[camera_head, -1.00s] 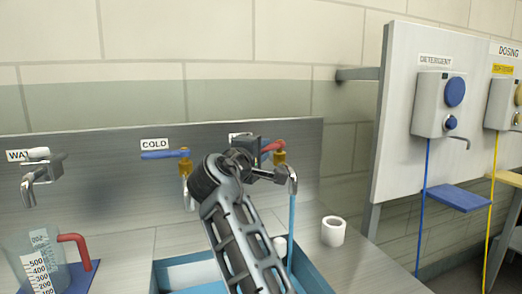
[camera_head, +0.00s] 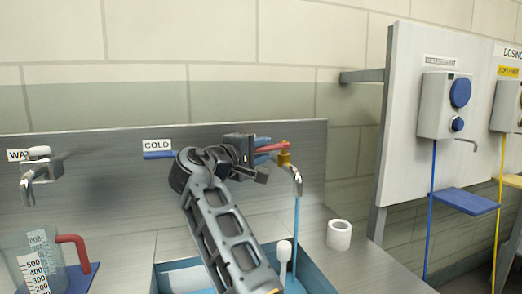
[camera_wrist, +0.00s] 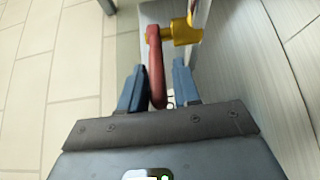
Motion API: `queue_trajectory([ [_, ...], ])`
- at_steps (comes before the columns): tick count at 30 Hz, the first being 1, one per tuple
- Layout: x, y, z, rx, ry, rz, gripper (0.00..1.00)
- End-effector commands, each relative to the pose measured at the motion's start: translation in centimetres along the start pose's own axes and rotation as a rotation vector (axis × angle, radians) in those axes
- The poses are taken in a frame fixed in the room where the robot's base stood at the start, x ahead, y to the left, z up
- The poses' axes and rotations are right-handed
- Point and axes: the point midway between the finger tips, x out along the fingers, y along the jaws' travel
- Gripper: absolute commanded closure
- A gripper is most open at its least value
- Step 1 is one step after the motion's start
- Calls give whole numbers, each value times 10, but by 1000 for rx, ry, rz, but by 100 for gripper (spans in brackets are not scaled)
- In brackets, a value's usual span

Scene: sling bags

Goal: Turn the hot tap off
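The hot tap has a red lever (camera_head: 287,147), a brass valve body (camera_head: 283,160) and a bent metal spout (camera_head: 297,182). A blue stream of water (camera_head: 296,222) runs from the spout. The lever points left from the valve, along the wall panel. My gripper (camera_head: 264,152) is at the lever's left end. In the wrist view my gripper (camera_wrist: 160,86) is open, with one blue finger on each side of the red lever (camera_wrist: 156,66). A narrow gap shows between the lever and the right finger; contact on the left side is unclear. The HOT label is hidden.
The cold tap's blue lever (camera_head: 158,155) is left of my arm, which hides its valve. Below is a blue-rimmed basin (camera_head: 312,277). A white roll (camera_head: 339,235) stands right of it. A measuring jug (camera_head: 36,262) stands far left; a detergent dispenser (camera_head: 434,103) hangs right.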

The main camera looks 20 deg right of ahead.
Motion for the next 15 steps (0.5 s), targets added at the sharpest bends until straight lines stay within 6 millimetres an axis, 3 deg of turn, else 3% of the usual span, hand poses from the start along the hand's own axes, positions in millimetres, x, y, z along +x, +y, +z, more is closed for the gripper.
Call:
queue_trajectory([
  [3,0,1,0,1,0,1,57],
  [10,-1,1,0,1,1,1,57],
  [15,-16,0,-1,1,3,2,57],
])
